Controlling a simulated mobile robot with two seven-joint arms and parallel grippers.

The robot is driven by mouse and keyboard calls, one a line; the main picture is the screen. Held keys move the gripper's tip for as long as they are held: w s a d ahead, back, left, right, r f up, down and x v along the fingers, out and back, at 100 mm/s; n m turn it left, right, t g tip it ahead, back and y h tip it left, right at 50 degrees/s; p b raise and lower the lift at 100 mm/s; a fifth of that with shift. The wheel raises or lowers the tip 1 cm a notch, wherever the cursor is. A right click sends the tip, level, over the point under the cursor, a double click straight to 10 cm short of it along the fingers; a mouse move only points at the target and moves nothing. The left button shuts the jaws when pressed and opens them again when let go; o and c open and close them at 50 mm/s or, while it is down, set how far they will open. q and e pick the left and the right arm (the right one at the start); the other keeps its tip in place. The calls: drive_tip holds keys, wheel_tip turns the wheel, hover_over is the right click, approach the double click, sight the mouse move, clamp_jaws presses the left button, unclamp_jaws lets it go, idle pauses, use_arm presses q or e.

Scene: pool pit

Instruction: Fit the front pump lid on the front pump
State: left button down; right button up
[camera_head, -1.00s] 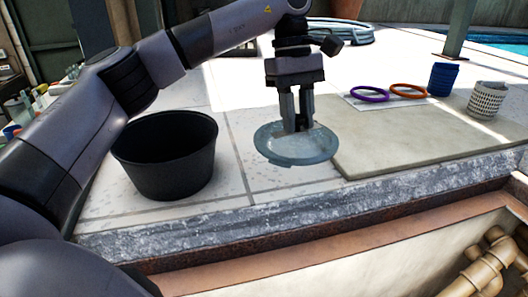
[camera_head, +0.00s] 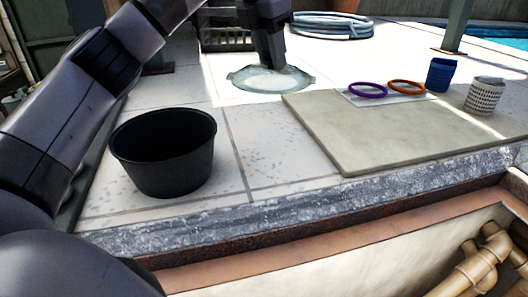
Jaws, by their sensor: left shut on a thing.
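A round, translucent blue-grey lid (camera_head: 262,80) shows at the upper middle of the head view, over the pale tiles. My left gripper (camera_head: 274,64) points down and is shut on the lid near its middle. The lid lies about flat; I cannot tell whether it touches the tiles or hangs just above them. The front pump cannot be made out. My right gripper is not in view.
A black bucket (camera_head: 166,165) stands at the left. A beige mat (camera_head: 390,135) lies at the right. Near it are a purple ring (camera_head: 367,91), an orange ring (camera_head: 406,87), a blue basket (camera_head: 442,75) and a white basket (camera_head: 485,96). A coiled hose (camera_head: 335,28) and a dark crate (camera_head: 228,30) are behind. Tan pipes (camera_head: 480,262) are in the pit.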

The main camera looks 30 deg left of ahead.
use_arm(q)
drive_tip(key=n, duration=0.1)
drive_tip(key=a+r+n, duration=0.1)
drive_tip(key=n, duration=0.1)
drive_tip(key=n+y, duration=0.1)
drive_tip(key=shift+w+a+r, duration=0.15)
drive_tip(key=shift+a+r, duration=0.2)
drive_tip(key=shift+f+n, duration=0.3)
wheel_tip(320, 180, down, 19)
drive_tip(key=shift+a+f+p, duration=0.1)
drive_tip(key=shift+p, duration=0.25)
drive_tip(key=shift+f, duration=0.15)
drive_tip(key=c, duration=0.8)
unclamp_jaws()
drive_tip(key=shift+c, duration=0.2)
